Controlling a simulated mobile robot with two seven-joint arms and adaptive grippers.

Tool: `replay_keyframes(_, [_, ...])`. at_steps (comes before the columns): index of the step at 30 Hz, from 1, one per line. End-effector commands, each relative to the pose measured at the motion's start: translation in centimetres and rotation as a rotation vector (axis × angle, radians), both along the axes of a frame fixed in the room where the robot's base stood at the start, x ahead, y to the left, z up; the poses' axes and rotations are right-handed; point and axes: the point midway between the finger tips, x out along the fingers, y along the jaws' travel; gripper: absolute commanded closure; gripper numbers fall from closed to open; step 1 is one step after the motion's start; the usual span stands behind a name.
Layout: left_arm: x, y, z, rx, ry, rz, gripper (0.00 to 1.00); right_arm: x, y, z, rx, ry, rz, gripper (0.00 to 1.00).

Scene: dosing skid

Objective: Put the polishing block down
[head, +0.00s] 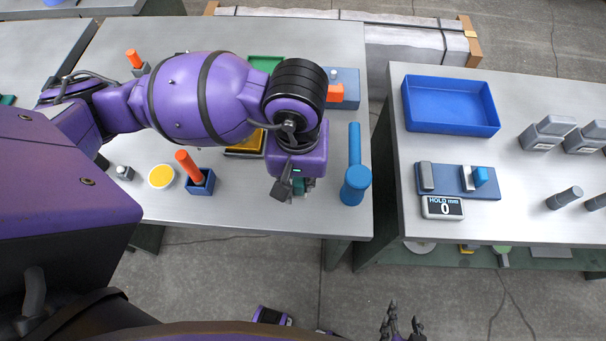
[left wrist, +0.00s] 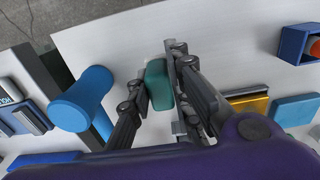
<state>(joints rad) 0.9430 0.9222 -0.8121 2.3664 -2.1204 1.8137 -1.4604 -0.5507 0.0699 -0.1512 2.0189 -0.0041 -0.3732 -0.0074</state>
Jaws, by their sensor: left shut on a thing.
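The polishing block appears to be a small teal-green block (left wrist: 158,85), seen between the fingers of my left gripper (left wrist: 155,84) in the left wrist view. My left gripper is shut on it. In the head view, the left gripper (head: 298,188) points down over the front right part of the left table, and only a bit of the block shows beneath the wrist. I cannot tell whether the block touches the tabletop. My right gripper (head: 402,322) is at the bottom edge of the head view, its fingers apart and empty, over the floor.
A blue holder with an orange handle (head: 200,182) and a yellow disc (head: 162,176) are to the left. The right table carries a blue tray (head: 450,105) and a gauge (head: 443,208). Bare tabletop lies in front.

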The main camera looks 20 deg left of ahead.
Motion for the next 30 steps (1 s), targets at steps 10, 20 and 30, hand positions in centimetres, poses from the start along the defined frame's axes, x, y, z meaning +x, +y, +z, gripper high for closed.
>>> replay_keyframes(10, [0.5, -0.3, -3.7, 0.002, 0.005, 0.001, 1.00, -0.8, -0.1, -0.4, -0.001, 0.015, 0.002, 0.60])
replay_keyframes(20, [0.6, -0.3, -4.1, 0.001, 0.000, 0.000, 1.00, -1.0, -0.1, -0.7, -0.002, 0.019, 0.002, 0.60])
replay_keyframes(30, [0.5, -0.3, -4.4, 0.002, 0.002, 0.000, 0.63, -1.0, -0.1, -0.8, -0.002, 0.021, 0.003, 0.60])
